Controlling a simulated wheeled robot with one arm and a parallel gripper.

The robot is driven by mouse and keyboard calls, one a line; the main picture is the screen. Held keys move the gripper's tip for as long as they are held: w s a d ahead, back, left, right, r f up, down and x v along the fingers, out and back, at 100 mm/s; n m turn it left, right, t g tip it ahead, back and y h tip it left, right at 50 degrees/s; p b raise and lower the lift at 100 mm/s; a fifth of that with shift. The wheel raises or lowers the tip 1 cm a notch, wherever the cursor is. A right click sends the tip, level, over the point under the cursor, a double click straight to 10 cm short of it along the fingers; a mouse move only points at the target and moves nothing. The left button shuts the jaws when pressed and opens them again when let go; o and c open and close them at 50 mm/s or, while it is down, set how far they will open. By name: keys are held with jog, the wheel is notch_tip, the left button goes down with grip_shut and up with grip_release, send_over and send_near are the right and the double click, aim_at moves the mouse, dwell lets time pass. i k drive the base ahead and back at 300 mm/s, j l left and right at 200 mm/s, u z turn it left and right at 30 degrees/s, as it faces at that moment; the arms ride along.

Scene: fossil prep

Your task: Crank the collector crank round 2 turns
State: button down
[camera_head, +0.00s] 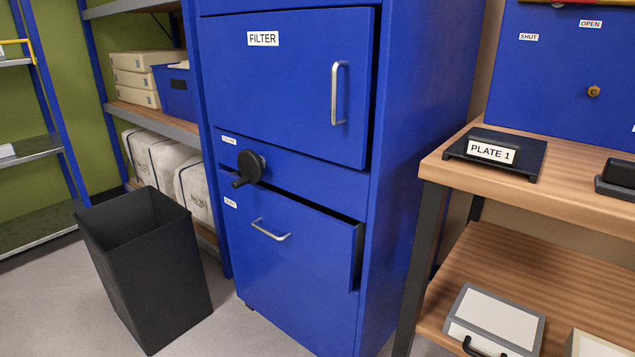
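The collector crank (249,167) is a black round disc with a handle (241,182) sticking out at its lower left. It is on the front of the blue collector cabinet (290,185), between the upper FILTER door (285,90) and the lower drawer (290,260). A small white label (229,140) sits above and left of the crank, too small to read. My gripper is not in view, and nothing touches the crank.
The drawer, with a silver handle (270,231), stands slightly out. A black bin (150,265) stands on the floor at left, near the cabinet. A wooden bench (570,195) with a PLATE 1 stand (495,153) is at right. Shelving (155,120) is behind left.

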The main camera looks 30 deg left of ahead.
aim_at(250, 165)
jog(key=k+l+u, duration=0.15)
jog(key=u, duration=1.45)
